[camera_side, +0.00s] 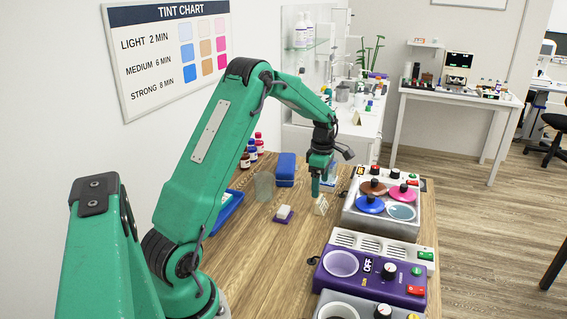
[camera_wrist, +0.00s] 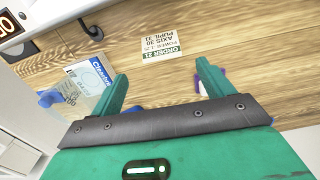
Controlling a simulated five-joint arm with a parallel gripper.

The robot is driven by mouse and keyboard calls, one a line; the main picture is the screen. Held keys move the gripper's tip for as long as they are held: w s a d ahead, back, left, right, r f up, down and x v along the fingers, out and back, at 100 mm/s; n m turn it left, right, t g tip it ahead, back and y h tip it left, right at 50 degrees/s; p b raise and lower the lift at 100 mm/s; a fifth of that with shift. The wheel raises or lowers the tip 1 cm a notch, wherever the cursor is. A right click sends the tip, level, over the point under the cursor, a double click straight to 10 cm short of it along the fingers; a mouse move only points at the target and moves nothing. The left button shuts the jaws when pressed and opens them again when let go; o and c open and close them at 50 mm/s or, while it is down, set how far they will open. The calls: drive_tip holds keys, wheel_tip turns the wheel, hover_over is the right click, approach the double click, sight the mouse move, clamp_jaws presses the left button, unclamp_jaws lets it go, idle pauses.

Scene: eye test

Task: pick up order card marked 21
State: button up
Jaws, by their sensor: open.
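The order card marked 21 (camera_wrist: 162,45) is in the wrist view, beyond my fingertips and roughly centred between them. It is a small pale card with a green band, and its print appears upside down. In the side view a small pale card (camera_side: 320,207) sits on the wooden table just below my gripper (camera_side: 317,190); its print is too small to read there. In the wrist view my gripper (camera_wrist: 161,75) is open, its two green fingers apart with nothing held. The card looks apart from both fingers.
A white and blue box (camera_wrist: 93,88) lies left of my fingers in the wrist view. A purple block with a white top (camera_side: 284,213) stands left of the card. A machine with coloured pots (camera_side: 352,221) and a purple device (camera_side: 395,290) stand right. A blue case (camera_side: 286,168) is behind.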

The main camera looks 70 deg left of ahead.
sight(319, 200)
drive_tip(key=shift+f, duration=0.85)
drive_tip(key=shift+s+d+f, duration=0.1)
drive_tip(key=shift+d+f, duration=0.05)
drive_tip(key=shift+f, duration=2.45)
drive_tip(key=c, duration=1)
